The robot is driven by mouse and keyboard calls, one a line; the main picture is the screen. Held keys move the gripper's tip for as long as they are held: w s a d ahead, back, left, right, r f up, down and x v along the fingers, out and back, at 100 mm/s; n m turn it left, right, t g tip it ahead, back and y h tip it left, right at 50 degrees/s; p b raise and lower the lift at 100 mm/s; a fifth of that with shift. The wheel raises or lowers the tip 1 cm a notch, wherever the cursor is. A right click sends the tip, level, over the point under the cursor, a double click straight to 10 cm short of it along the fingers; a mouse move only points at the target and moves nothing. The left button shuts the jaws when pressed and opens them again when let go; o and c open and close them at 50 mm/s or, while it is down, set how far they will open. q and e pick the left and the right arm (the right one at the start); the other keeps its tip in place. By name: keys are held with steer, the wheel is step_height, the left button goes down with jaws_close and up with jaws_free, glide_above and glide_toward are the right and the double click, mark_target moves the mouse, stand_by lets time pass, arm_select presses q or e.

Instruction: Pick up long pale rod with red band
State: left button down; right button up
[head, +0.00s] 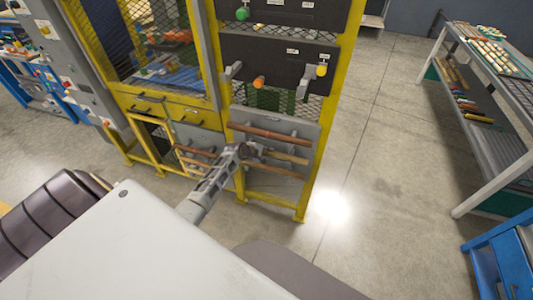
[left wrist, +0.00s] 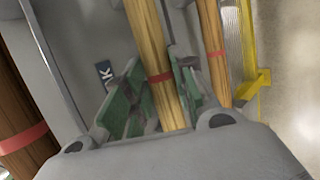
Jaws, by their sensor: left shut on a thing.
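A long pale rod with a red band (left wrist: 150,55) runs between the green-padded fingers of my left gripper (left wrist: 152,100) in the left wrist view. The gripper is shut on it near the band. In the head view my left gripper (head: 246,152) is at the rod rack on the yellow frame, and the pale rod (head: 290,157) extends to its right. My right gripper is not in view.
The grey rack panel (head: 310,132) holds other rods, including a reddish-brown one (head: 270,133) above. Knobs on black panels (head: 280,55) are higher up. A grey shelf table (head: 480,110) with wooden parts stands right. The floor (head: 390,150) between is clear.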

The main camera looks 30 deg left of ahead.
arm_select(q)
steer(key=shift+s+r, duration=0.15)
steer(key=shift+v, duration=0.8)
steer(key=s+f+v, duration=0.2)
steer(key=v, duration=1.1)
steer(key=shift+s+a+p, duration=0.25)
steer(key=shift+s+p, duration=0.1)
steer(key=shift+p, duration=0.1)
steer(key=shift+r, duration=0.1)
